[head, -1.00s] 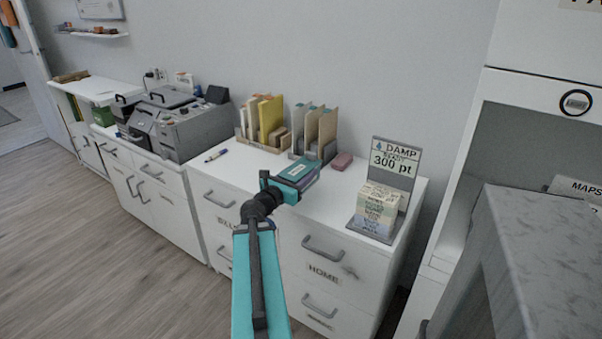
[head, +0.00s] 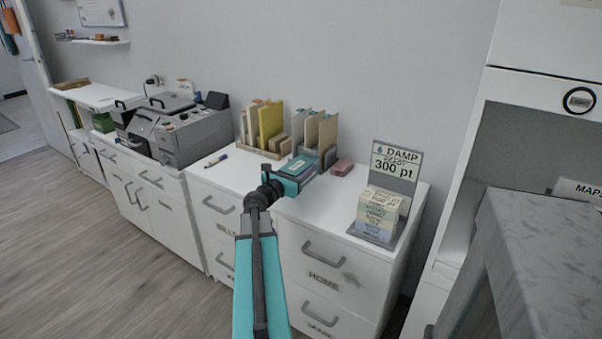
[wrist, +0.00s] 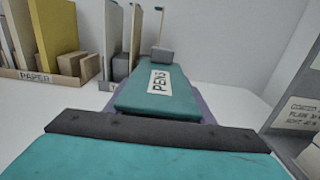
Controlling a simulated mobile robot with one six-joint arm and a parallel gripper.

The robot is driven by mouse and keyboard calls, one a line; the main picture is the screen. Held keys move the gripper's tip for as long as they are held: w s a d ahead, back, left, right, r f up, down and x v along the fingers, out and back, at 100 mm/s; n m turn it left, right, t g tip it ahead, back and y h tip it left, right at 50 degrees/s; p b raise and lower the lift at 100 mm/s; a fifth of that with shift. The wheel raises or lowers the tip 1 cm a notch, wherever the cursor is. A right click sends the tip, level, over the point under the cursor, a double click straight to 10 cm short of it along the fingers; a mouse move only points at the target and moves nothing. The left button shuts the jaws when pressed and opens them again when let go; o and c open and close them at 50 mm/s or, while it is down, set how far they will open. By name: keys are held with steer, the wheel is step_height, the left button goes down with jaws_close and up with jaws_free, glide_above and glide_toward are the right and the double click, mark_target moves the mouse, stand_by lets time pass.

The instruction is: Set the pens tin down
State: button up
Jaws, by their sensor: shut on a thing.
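The pens tin (head: 300,166) is a flat teal box with purple lower edges. Its white PENS label shows in the wrist view (wrist: 160,81). My gripper (head: 291,178) is shut on the near end of the tin, and the tin points away from me toward the wall. It is over the white desk top (head: 235,174), in front of the grey file holder (head: 329,155). I cannot tell whether its underside touches the desk. The gripper's dark edge and teal body fill the bottom of the wrist view and hide the tin's near end.
A pink block (head: 342,167) lies close to the right of the tin. A paper holder (head: 266,130) stands behind left, and a pen (head: 216,160) lies farther left. A card stand with a DAMP sign (head: 394,165) stands right. Bare desk lies between block and stand.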

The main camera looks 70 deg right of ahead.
steer(key=shift+w+d+f, duration=0.1)
steer(key=shift+w+d, duration=0.1)
steer(key=shift+d, duration=0.4)
steer(key=shift+w+d+f, duration=0.1)
steer(key=shift+w+d, duration=0.15)
steer(key=shift+d, duration=0.4)
steer(key=shift+w+d, duration=0.2)
steer(key=shift+d, duration=0.4)
steer(key=shift+f, duration=1.7)
steer(key=shift+f+b, duration=0.2)
steer(key=shift+b, duration=0.15)
steer(key=o, duration=1.2)
steer(key=shift+o, duration=0.2)
steer(key=shift+r, duration=0.1)
steer(key=shift+r, duration=0.15)
steer(key=shift+v, duration=6.05)
